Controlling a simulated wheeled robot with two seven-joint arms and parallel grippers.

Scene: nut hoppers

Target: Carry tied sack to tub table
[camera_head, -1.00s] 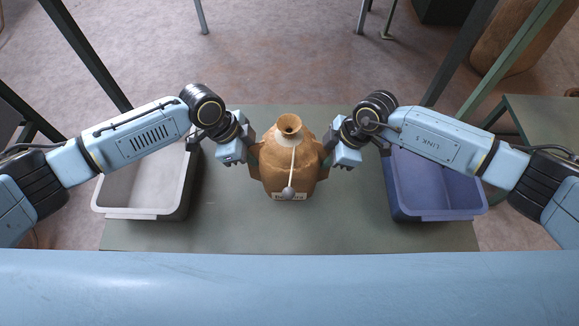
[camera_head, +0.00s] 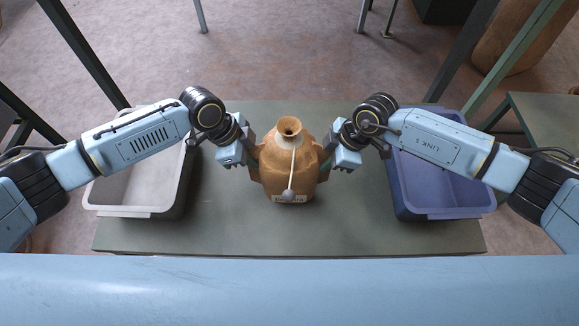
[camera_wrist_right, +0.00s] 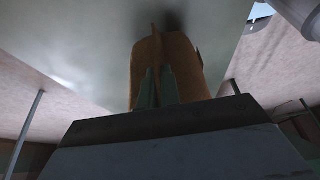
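The tied sack (camera_head: 286,170) is brown and round, with a flared neck, a pale tie with a grey ball on its cord, and a label low on its near side. It is upright over the middle of the green-grey tub table (camera_head: 240,225). My left gripper (camera_head: 254,158) is shut on the sack's left ear, and my right gripper (camera_head: 323,158) on its right ear. In the right wrist view, the fingers (camera_wrist_right: 157,88) close around a fin of the sack (camera_wrist_right: 187,65). I cannot tell whether its base touches the table.
A grey-white tub (camera_head: 138,213) stands on the table's left and a blue tub (camera_head: 445,214) on its right, both partly under my arms. The table between them is clear around the sack. Another green table (camera_head: 545,115) stands at the right, with a large brown sack (camera_head: 518,40) behind.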

